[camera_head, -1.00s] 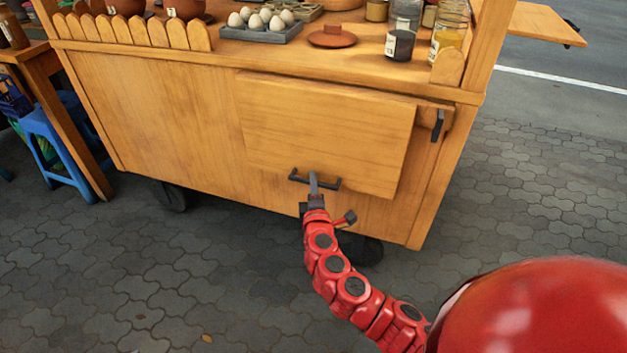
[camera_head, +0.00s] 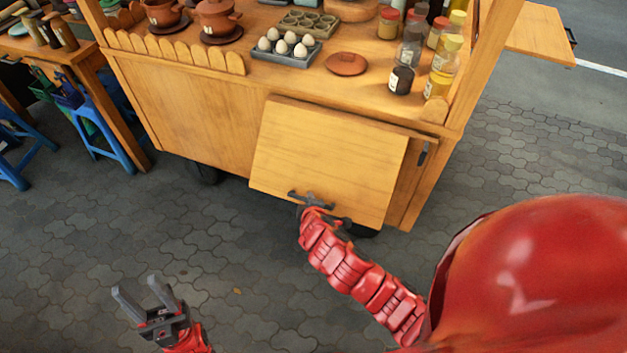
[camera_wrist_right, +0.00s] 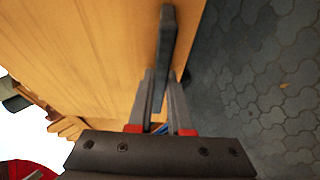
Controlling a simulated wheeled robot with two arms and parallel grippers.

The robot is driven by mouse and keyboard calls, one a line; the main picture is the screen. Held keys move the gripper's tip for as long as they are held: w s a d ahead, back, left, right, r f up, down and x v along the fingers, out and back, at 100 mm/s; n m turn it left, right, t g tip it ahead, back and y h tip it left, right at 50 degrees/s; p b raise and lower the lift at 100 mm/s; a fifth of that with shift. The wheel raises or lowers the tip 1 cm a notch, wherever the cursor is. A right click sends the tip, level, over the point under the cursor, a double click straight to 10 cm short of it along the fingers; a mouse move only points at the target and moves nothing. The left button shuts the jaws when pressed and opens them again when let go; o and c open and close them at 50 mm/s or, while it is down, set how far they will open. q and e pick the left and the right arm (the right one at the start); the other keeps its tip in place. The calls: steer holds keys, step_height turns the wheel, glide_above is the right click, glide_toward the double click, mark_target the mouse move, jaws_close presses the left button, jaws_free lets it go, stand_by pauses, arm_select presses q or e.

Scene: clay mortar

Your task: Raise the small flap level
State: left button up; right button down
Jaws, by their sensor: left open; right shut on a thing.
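The small flap (camera_head: 325,160) is a wooden panel on the front of the cart, hanging from its top edge. Its lower edge stands out from the cart front, so it is tilted, not level. A dark bar handle (camera_head: 297,195) is near its lower edge; the handle also shows in the right wrist view (camera_wrist_right: 166,50). My right gripper (camera_head: 312,202) is shut on the handle, with the fingers (camera_wrist_right: 160,85) on either side of the bar. My left gripper (camera_head: 142,294) is open and empty, low over the paving at left.
A dark catch (camera_head: 423,154) is on the cart front right of the flap. Eggs in a tray (camera_head: 285,55), a clay lid (camera_head: 346,64) and jars (camera_head: 442,66) stand on the counter. Blue stools (camera_head: 100,135) are at left. Paving before the cart is clear.

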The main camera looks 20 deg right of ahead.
steer(key=s+a+r+g+y+p, duration=0.1)
steer(key=r+g+y+p, duration=0.1)
steer(key=r+p, duration=0.7)
steer(key=s+a+r+m+g+y+p, duration=0.1)
steer(key=s+a+r+g+y+p, duration=0.1)
steer(key=r+p, duration=0.7)
steer(key=shift+r+g, duration=0.5)
steer(key=shift+r, duration=0.95)
steer(key=shift+a, duration=0.1)
steer(key=c, duration=0.8)
jaws_free()
steer(key=shift+s, duration=0.1)
steer(key=shift+c, duration=0.2)
